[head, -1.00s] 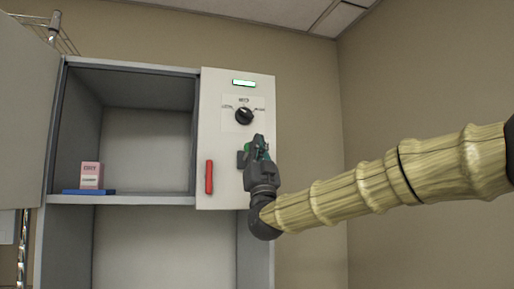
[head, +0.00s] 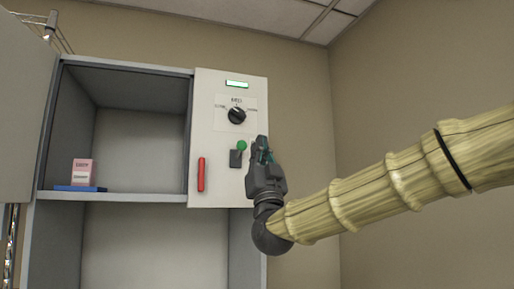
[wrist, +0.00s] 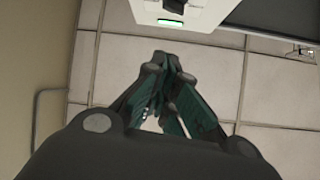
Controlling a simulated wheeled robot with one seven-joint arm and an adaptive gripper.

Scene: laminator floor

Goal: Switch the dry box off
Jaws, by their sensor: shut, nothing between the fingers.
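The dry box (head: 111,62) is a grey cabinet with its door swung open at the left. Its white control panel (head: 207,130) carries a lit green display (head: 237,84), a black rotary knob (head: 237,116), and a green-tipped lever switch (head: 241,146) on a dark base. The lever's green ball sits at the top of its base. My gripper (head: 262,142) is shut and empty, just right of the lever and apart from it in the picture. In the wrist view the gripper (wrist: 168,65) points toward the panel's edge, where the green display (wrist: 171,22) shows.
A red handle (head: 201,174) sits on the panel, left of the lever. Inside the cabinet, a pink and white box (head: 83,172) stands on a blue tray (head: 80,188). The wall right of the cabinet is bare.

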